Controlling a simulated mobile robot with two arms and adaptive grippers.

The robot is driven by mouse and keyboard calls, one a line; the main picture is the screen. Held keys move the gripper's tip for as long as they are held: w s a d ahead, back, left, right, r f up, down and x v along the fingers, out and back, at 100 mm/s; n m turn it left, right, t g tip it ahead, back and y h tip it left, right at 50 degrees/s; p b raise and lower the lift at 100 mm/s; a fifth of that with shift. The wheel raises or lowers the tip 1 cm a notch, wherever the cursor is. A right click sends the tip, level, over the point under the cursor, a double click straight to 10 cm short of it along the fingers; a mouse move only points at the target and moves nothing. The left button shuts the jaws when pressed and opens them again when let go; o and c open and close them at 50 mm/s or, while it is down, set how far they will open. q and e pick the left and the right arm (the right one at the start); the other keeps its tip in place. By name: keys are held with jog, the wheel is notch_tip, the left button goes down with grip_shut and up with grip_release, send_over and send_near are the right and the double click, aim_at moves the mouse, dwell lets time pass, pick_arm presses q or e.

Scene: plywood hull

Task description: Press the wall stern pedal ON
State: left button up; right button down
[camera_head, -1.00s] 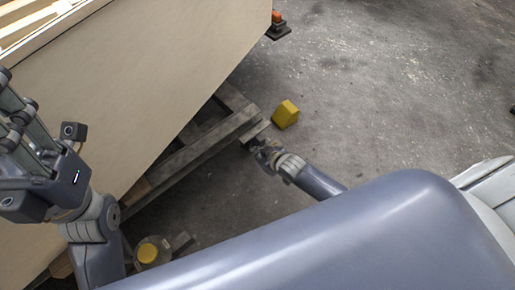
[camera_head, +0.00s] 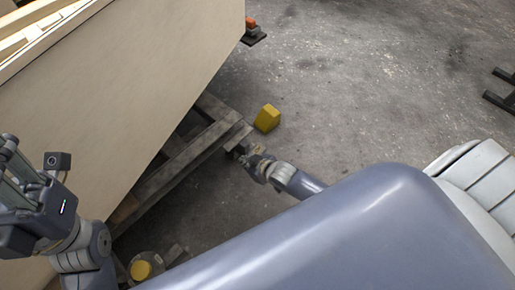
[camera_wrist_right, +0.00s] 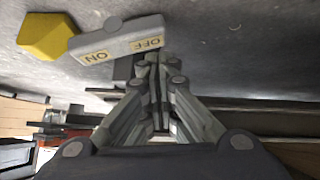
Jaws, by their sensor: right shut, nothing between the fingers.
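The pedal (camera_wrist_right: 118,42) shows in the right wrist view as a grey rocker with yellow plates reading ON on the left and OFF on the right, upside down. My right gripper (camera_wrist_right: 155,66) is shut and empty, its tips just below the OFF end; I cannot tell whether they touch it. In the head view my right gripper (camera_head: 242,154) is low by the end of the wooden beams, and the pedal there is too small to make out clearly. My left gripper (camera_head: 20,178) is at the left edge, partly cut off, its opening unclear.
A yellow block (camera_head: 267,118) lies beside the pedal. The plywood hull (camera_head: 120,90) fills the left, above wooden beams (camera_head: 185,160). An orange-topped dark object (camera_head: 252,31) stands farther off. The concrete floor to the right is mostly clear.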

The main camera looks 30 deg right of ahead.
jog(key=v, duration=0.8)
jog(key=shift+s+r, duration=0.2)
jog(key=shift+s, duration=0.05)
